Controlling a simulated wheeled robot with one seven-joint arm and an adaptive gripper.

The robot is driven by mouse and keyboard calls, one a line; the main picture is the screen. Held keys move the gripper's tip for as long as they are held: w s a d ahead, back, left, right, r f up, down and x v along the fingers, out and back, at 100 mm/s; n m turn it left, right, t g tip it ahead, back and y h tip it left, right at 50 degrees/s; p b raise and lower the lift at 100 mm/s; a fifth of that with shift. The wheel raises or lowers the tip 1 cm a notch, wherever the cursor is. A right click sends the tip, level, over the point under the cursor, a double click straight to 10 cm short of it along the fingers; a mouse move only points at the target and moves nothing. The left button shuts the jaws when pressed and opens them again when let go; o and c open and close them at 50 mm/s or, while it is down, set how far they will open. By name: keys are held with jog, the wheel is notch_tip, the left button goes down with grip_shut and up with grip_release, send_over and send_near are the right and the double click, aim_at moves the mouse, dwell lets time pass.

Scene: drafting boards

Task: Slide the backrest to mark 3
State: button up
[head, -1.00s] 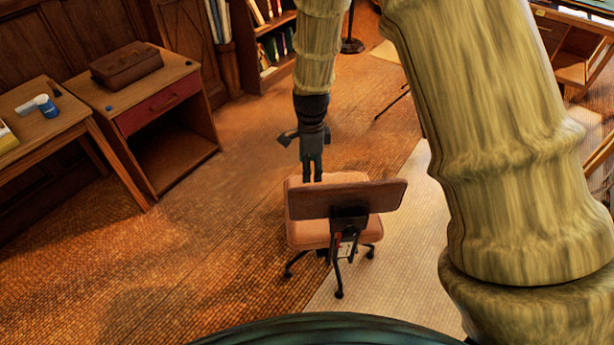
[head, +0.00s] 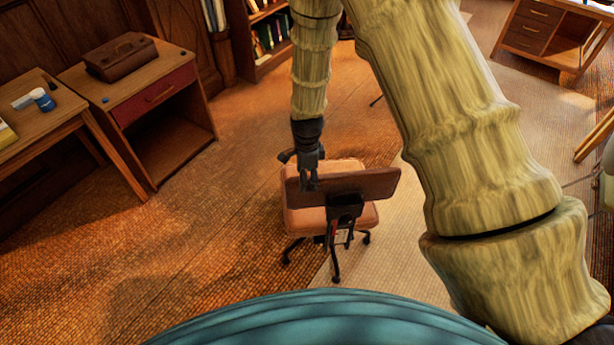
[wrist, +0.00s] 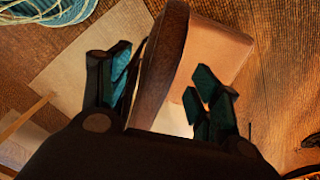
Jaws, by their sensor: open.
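A swivel chair with a tan seat (head: 302,219) and a brown backrest (head: 368,186) stands on the floor, backrest towards me. A black bracket (head: 344,208) behind the backrest has a red part and a small pale plate; no mark can be read. My gripper (head: 309,184) points down at the left part of the backrest's top edge. In the wrist view my gripper (wrist: 165,85) is open, its teal-padded fingers on either side of the backrest (wrist: 163,60). The seat (wrist: 215,50) shows to the right. Contact with the fingers cannot be told.
A wooden desk with a red drawer (head: 157,92) carries a brown case (head: 121,57) at the left. A table (head: 35,125) holds a blue jar (head: 43,99). Bare floor lies between these and the chair. A drawer desk (head: 540,35) stands far right.

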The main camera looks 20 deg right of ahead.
jog(key=shift+f, duration=0.65)
jog(key=shift+c, duration=0.5)
